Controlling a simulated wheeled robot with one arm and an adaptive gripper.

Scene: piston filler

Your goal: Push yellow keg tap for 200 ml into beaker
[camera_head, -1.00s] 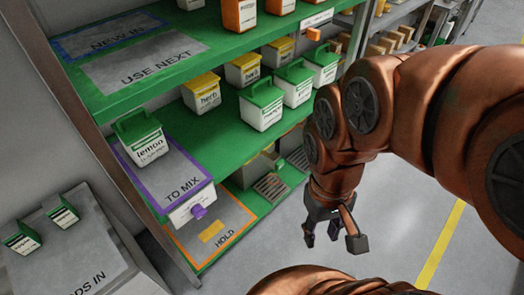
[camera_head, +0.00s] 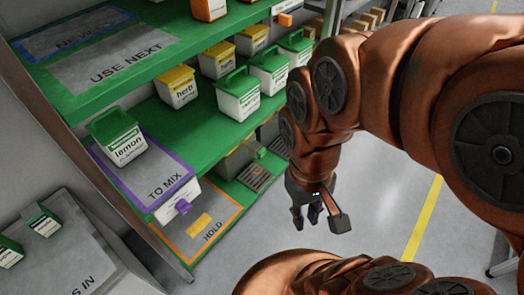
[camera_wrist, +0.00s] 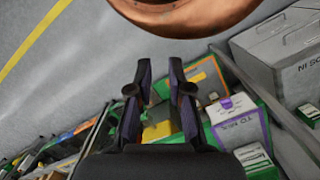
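I cannot make out a yellow keg tap or a beaker in either view. A white keg-like box with a purple tap (camera_head: 181,206) sits under the TO MIX mat at the shelf's front; the purple tap also shows in the wrist view (camera_wrist: 227,103). A flat yellow patch (camera_head: 200,225) lies by the HOLD label on the lowest shelf. My gripper (camera_head: 318,218) hangs over the floor to the right of the shelf, apart from it. In the wrist view its fingers (camera_wrist: 160,74) are apart with nothing between them.
The green shelf (camera_head: 140,72) bears several labelled tubs, including a lemon tub (camera_head: 117,135). A grey bin (camera_head: 70,250) with green-lidded containers stands at the left. Open grey floor (camera_head: 390,205) with a yellow line lies to the right.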

